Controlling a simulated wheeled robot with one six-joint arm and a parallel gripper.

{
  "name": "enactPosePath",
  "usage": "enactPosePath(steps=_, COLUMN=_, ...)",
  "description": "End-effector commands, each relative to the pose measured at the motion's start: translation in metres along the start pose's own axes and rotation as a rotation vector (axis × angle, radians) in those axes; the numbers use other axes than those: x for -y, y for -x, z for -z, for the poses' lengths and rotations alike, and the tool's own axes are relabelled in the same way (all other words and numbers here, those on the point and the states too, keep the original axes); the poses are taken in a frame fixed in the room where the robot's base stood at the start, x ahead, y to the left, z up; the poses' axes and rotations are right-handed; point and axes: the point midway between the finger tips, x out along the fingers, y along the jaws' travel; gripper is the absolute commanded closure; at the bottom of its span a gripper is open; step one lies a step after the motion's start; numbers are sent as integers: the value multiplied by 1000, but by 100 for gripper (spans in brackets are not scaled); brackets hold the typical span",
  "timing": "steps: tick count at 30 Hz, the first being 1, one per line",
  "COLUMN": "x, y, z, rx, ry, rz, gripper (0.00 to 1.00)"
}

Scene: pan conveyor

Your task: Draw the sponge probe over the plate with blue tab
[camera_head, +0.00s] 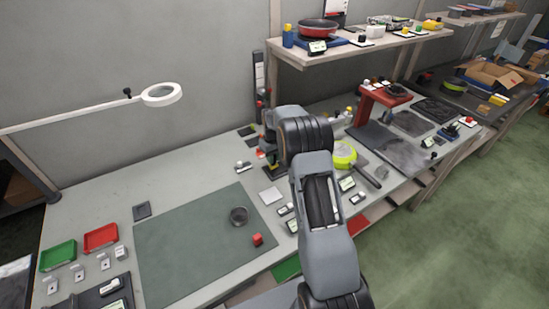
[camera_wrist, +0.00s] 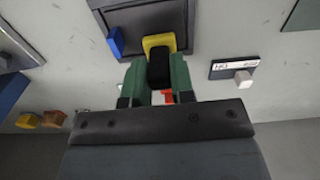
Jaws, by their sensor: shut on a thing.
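In the wrist view my gripper (camera_wrist: 158,72) has its green fingers shut on the sponge probe, whose black handle sits between them and whose yellow sponge (camera_wrist: 158,41) points away from me. The sponge overlaps the near edge of a dark plate (camera_wrist: 120,20), and I cannot tell whether it touches. A blue tab (camera_wrist: 115,42) stands at the plate's near left corner, left of the sponge. The far part of the plate is cut off. In the head view my gripper (camera_head: 267,153) is at the back of the bench, partly behind my arm, and the probe is not clear there.
In the wrist view a labelled card with a white block (camera_wrist: 243,77) lies right of the plate. Orange and yellow blocks (camera_wrist: 40,120) lie lower left. A shelf (camera_head: 345,50) hangs behind.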

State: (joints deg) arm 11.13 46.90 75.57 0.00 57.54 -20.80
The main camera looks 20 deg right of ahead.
Motion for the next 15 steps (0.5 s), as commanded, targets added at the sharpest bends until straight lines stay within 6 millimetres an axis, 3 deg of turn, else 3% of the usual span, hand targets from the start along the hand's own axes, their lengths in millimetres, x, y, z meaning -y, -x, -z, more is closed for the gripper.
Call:
enactPosePath(steps=2, x=0, y=22, z=0, rx=-5, ry=1, rz=-2, gripper=100)
enactPosePath(steps=15, x=3, y=59, z=1, rx=-1, ry=5, rz=-1, gripper=100)
